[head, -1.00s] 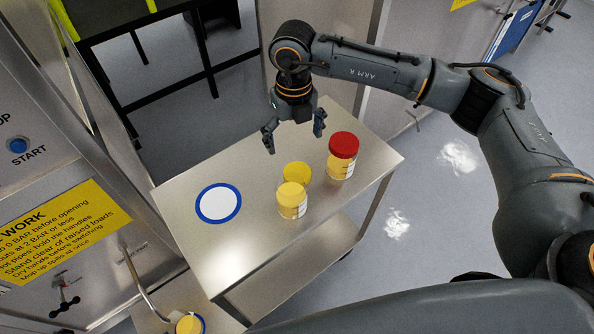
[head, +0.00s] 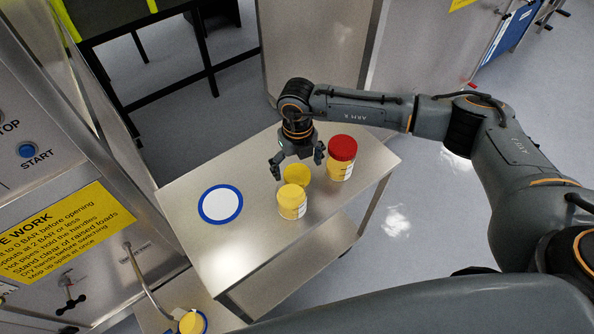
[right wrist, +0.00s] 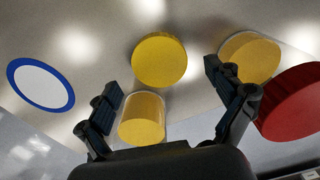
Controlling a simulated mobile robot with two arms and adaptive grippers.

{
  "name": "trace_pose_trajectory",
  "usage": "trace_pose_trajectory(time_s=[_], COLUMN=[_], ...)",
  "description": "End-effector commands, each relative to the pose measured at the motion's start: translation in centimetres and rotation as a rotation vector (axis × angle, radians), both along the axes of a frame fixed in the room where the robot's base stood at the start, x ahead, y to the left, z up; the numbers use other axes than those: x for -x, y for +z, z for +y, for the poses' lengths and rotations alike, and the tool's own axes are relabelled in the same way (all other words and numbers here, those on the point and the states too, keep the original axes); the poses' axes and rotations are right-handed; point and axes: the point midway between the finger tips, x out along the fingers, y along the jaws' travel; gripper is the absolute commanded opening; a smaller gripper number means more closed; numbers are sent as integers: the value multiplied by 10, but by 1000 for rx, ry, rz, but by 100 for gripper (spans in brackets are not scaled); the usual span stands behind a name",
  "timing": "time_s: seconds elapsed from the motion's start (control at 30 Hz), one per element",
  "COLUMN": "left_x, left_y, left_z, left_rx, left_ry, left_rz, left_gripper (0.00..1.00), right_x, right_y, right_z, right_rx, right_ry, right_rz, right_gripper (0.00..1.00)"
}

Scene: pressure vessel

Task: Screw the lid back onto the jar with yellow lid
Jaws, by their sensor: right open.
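I see no contact with lid or jar. My left gripper is not in view.
A red-lidded jar (head: 341,158) stands close to the right of my right gripper. A white disc with a blue rim (head: 220,204) lies to the left on the metal table (head: 240,250). A control panel with a yellow sign (head: 65,232) stands at the left.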

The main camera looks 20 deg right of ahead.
Motion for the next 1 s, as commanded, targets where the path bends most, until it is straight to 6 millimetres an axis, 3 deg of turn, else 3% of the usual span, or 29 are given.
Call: trace_pose_trajectory(time_s=[0.2,0.53,0.77,1.0], left_x=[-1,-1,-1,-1], left_y=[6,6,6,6], left_z=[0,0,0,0], left_rx=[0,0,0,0], left_ry=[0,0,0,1], left_rz=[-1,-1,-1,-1], left_gripper=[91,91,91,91], right_x=[0,0,0,0], right_y=[-21,-22,-22,-22], right_z=[0,0,0,0], right_rx=[0,0,0,0], right_ry=[-1,-1,-1,-1], right_rz=[1,-1,-1,0], right_gripper=[93,93,51,50])
